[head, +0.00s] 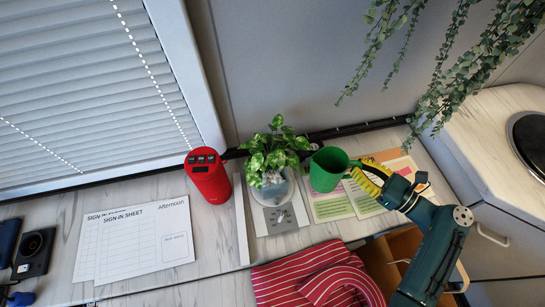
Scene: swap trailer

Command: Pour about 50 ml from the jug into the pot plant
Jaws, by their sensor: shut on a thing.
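The green jug (327,168) is just right of the pot plant, over the papers at the back of the counter. It looks close to upright; I cannot tell whether its base touches the counter. My gripper (366,177) comes in from the right and is shut on the jug's right side, where the handle would be. The pot plant (272,155) has leafy green foliage above a pale pot (272,190). The jug's left edge is close to the pot and leaves. No stream of water shows, and the jug's contents are hidden.
A red cylinder (208,177) stands left of the plant. Sign-in sheets (140,240) lie further left. Printed papers (335,207) lie under the jug. Trailing leaves (455,80) hang at upper right. Striped red cloth (310,280) is at the front. A window blind (90,90) is behind.

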